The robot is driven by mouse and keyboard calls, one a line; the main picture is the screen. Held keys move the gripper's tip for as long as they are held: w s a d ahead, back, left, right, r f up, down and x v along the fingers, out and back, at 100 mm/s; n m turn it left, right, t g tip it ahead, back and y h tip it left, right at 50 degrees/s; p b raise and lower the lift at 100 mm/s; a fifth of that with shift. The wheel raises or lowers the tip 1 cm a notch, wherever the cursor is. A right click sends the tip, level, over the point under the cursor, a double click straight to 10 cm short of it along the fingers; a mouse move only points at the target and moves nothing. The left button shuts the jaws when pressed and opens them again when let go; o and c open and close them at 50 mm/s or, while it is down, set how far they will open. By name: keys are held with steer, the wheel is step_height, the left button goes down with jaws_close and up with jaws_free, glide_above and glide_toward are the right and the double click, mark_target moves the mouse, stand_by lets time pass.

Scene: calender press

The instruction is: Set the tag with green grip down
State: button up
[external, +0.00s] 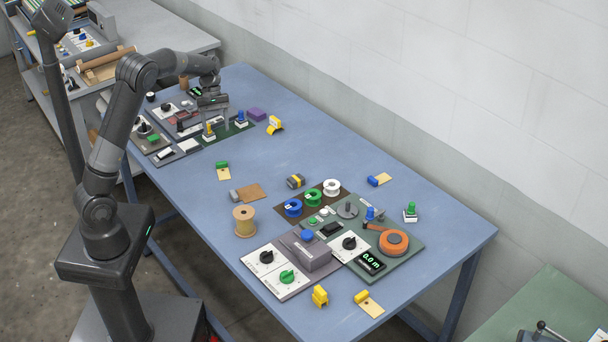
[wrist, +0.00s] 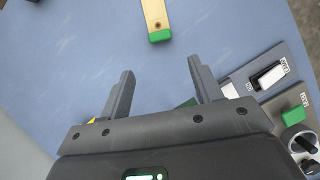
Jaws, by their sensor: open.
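The tag with green grip (external: 224,174) lies on the blue table, a tan plate with a green block at one end. In the wrist view the tag (wrist: 155,15) is at the top centre, its green grip (wrist: 160,35) pointing toward my gripper. My gripper (external: 213,120) is above the far-left control panels, beyond the tag. In the wrist view its two fingers (wrist: 164,85) are apart, with nothing held between them. The tag is clear of the fingers.
A dark panel (external: 160,147) with knobs and switches lies beside my gripper, with blue and green handled pieces near the fingers. The table's middle (external: 300,140) is mostly clear.

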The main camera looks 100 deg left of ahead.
steer(key=w+d+r+m+y, duration=0.1)
steer(key=w+d+r+m, duration=0.15)
steer(key=d, duration=0.55)
steer(key=w+d+r+m, duration=0.1)
steer(key=d+r+m, duration=0.3)
steer(key=d, duration=0.4)
steer(key=w+d+r+m+y, duration=0.15)
steer(key=d+r+m, duration=0.25)
steer(key=d, duration=0.4)
steer(key=s+d+m+t+y, duration=0.1)
steer(key=s+d+m, duration=0.3)
steer(key=d, duration=0.6)
steer(key=s+d+m+t, duration=0.2)
steer(key=s+d+m, duration=0.3)
steer(key=d+m, duration=0.3)
steer(key=d, duration=0.2)
steer(key=shift+d+r+t+y, duration=0.3)
steer(key=shift+r+t+y, duration=0.05)
steer(key=shift+r+t, duration=0.05)
